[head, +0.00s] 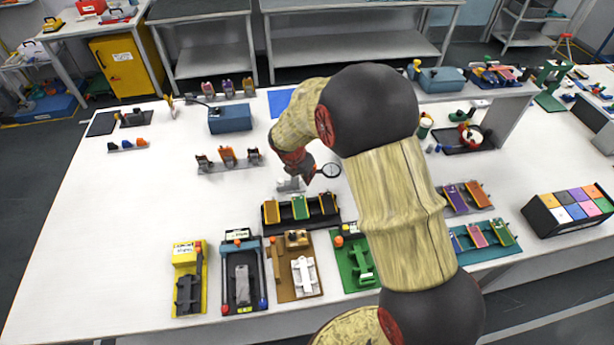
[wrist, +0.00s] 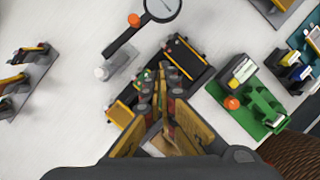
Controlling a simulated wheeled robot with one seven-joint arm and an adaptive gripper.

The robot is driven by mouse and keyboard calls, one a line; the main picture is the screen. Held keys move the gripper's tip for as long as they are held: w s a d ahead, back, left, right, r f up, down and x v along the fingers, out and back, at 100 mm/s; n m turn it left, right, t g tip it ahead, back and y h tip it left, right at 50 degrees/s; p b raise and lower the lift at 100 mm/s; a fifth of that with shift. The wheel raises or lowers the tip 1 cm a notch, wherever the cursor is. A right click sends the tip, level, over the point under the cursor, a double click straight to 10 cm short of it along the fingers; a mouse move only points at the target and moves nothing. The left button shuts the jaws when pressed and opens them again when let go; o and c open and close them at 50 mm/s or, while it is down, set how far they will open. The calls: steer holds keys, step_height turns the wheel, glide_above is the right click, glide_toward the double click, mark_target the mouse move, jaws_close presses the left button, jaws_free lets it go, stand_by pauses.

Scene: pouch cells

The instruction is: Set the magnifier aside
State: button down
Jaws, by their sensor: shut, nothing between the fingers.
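The magnifier (wrist: 162,8) is at the top of the wrist view, with a round dark-rimmed lens and a dark handle. An orange knob (wrist: 134,20) is beside the handle. In the head view its lens (head: 330,170) shows just right of my gripper (head: 298,178). A small pale grey stand (wrist: 120,64) lies near the handle's lower end; whether they join is unclear. In the wrist view my gripper (wrist: 163,78) is shut and empty, its fingertips in front of a black rack (wrist: 185,58). The magnifier is apart from the fingers.
The black rack (head: 324,220) holds yellow and green pieces just in front of my gripper. A green fixture (wrist: 262,105) is to the right in the wrist view. A small rack (head: 228,165) stands to the left. The white table (head: 120,210) is clear at left.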

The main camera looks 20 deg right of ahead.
steer(key=b+x, duration=0.2)
steer(key=x, duration=0.7)
steer(key=shift+f, duration=0.15)
steer(key=shift+w+d, duration=0.65)
steer(key=shift+d, duration=0.25)
steer(key=shift+w+d, duration=0.65)
steer(key=shift+d, duration=0.25)
steer(key=shift+w+d+n+t+p, duration=0.3)
steer(key=shift+w+d+n+p, duration=0.45)
steer(key=shift+p, duration=0.75)
steer(key=shift+a, duration=0.1)
